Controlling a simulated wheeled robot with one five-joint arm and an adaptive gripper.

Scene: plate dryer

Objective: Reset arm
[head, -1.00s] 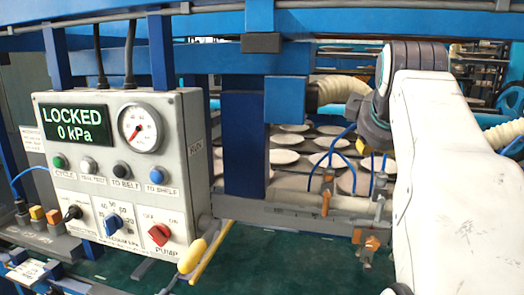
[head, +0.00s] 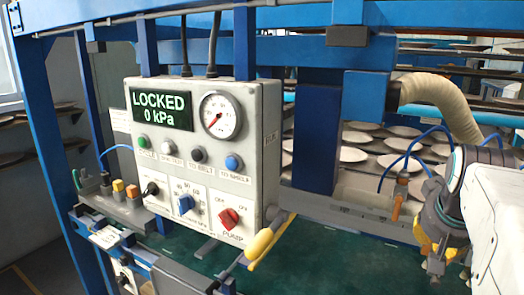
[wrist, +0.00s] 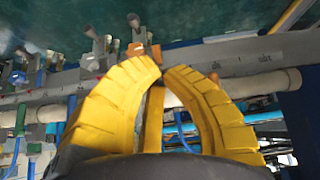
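My arm is at the right edge of the head view, and my yellow-fingered gripper (head: 432,240) hangs at its end, partly cut by the arm. In the wrist view the two yellow fingers of my gripper (wrist: 162,68) curve toward each other. Their tips are close together with a narrow gap, and nothing is visible between them. A grey rail with hoses and fittings (wrist: 215,88) runs behind the fingers.
A grey control box (head: 262,140) reads LOCKED 0 kPa, with a gauge, several buttons and a red pump knob (head: 228,218). A yellow-handled lever (head: 262,243) sticks out at its lower right. White plates (head: 350,153) lie on racks behind blue posts (head: 318,135).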

